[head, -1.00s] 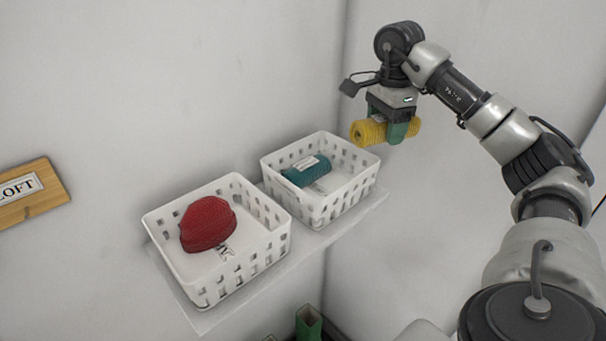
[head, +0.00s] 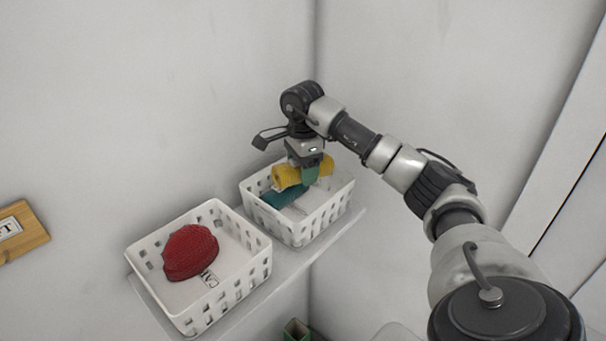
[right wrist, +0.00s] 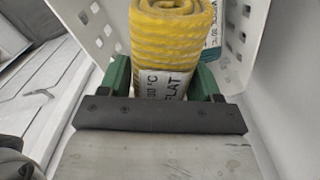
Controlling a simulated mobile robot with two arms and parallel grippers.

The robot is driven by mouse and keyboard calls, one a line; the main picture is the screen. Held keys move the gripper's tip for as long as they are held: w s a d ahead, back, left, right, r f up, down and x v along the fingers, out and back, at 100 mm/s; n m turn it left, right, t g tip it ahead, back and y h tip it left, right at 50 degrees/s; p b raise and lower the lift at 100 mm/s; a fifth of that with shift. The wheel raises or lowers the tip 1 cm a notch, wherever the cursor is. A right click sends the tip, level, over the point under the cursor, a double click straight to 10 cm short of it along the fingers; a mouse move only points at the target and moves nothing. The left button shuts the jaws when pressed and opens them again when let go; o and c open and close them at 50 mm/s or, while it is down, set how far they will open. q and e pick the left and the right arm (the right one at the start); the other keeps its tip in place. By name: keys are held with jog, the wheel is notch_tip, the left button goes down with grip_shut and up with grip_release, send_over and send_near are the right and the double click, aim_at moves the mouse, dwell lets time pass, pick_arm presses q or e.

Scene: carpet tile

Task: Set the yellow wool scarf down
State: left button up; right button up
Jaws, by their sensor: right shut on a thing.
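The yellow wool scarf (head: 287,176) is a rolled bundle held by my right gripper (head: 309,172) over the right white basket (head: 318,225). In the head view the scarf is within the basket's opening, above the teal roll (head: 283,196) inside it; I cannot tell whether they touch. In the right wrist view the scarf (right wrist: 166,38) stands between the green fingers, with a white printed label toward the camera. The right gripper is shut on it. My left gripper is not in view.
A left white basket (head: 205,304) holds a red knitted hat (head: 190,252). Both baskets stand on a white wall shelf (head: 243,299) in a corner. A wooden sign (head: 22,236) hangs at the left. A green object (head: 296,330) is below the shelf.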

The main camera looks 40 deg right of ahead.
notch_tip(320, 180, down, 3)
jog(key=shift+f+p, duration=0.1)
jog(key=shift+p, duration=0.65)
jog(key=shift+f, duration=0.15)
jog(key=shift+f+b, duration=0.45)
jog(key=shift+b, duration=0.05)
jog(key=o, duration=1)
jog(key=shift+c, duration=0.2)
